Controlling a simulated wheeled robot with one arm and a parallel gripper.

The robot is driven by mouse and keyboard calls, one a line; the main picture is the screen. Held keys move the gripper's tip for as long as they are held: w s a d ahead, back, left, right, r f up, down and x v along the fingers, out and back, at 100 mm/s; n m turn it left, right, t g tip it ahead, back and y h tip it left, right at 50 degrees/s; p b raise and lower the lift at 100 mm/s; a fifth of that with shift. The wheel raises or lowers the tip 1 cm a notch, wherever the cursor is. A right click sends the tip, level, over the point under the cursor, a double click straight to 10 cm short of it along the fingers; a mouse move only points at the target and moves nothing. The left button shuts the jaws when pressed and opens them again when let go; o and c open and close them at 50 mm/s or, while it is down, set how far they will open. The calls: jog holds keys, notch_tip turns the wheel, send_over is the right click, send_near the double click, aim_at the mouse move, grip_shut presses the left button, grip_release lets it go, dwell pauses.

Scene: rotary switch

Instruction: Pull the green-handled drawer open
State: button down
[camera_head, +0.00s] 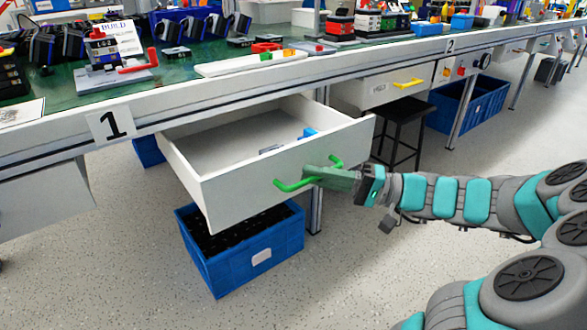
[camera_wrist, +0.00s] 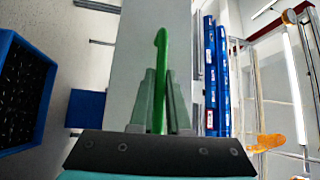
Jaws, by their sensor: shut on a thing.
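The white drawer (camera_head: 240,188) under the workbench stands pulled out, with its inside showing. A few small grey and blue parts (camera_head: 309,133) lie in it. The green handle (camera_head: 290,185) is on its front panel. My gripper (camera_head: 318,175) reaches in from the right and is shut on the handle. In the wrist view the green handle (camera_wrist: 161,70) runs up between the two fingers (camera_wrist: 160,105), in front of the pale drawer front (camera_wrist: 135,45). The stretch of handle between the fingers is partly hidden in the head view.
A blue crate (camera_head: 235,272) stands on the floor below the drawer. A black stool (camera_head: 405,112) and a closed drawer with a yellow handle (camera_head: 408,84) are behind, to the right. The workbench top (camera_head: 190,78) holds many items. The floor in front is clear.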

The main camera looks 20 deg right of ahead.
jog(key=s+d+b, duration=0.1)
jog(key=s+d, duration=0.1)
jog(key=s, duration=0.6)
jog(key=shift+d+b, duration=0.3)
jog(key=shift+b, duration=0.05)
jog(key=c, duration=0.9)
grip_release()
jog(key=shift+p+v, duration=0.35)
jog(key=shift+v, duration=3.55)
jog(key=shift+w, duration=0.1)
